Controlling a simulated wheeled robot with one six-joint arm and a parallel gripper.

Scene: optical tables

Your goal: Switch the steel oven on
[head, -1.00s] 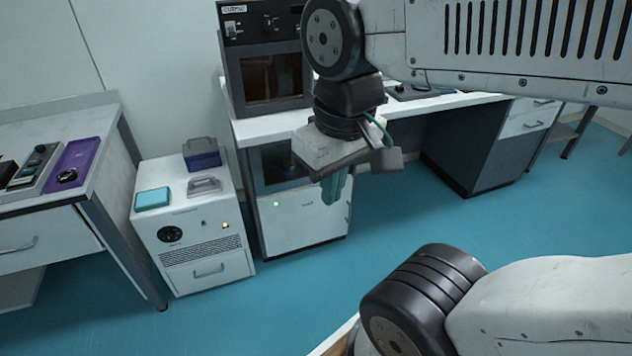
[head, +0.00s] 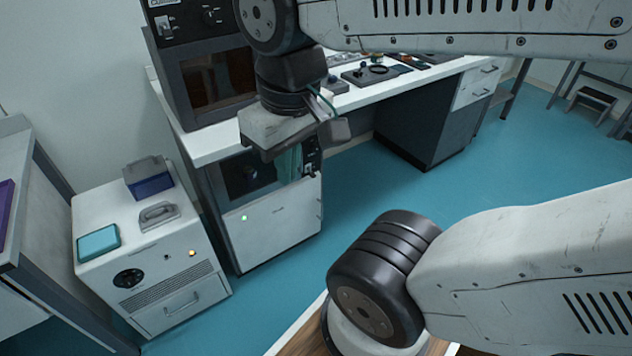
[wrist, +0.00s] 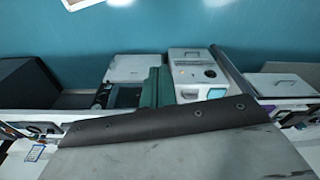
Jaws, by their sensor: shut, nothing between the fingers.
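A dark-fronted oven (head: 212,82) with a brown window and a control strip above it stands on the white bench. Under the bench is a pale cabinet unit (head: 275,222) with a dark window (head: 248,177), a small dark control panel (head: 312,158) and a lit green lamp. I cannot tell which of these is called the steel oven; no switch position is readable. My gripper (head: 290,166), with green fingers, is shut and empty. It hangs in front of the lower unit in the picture, covering part of its window; the gap is unclear. The wrist view shows the green fingers (wrist: 155,88) too.
A white floor unit (head: 150,262) with a dial, vents and an orange lamp stands left of the bench. It carries a blue box (head: 150,179), a teal box (head: 98,243) and a grey handled item. Small tools lie on the bench. Open blue floor (head: 410,190) lies to the right.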

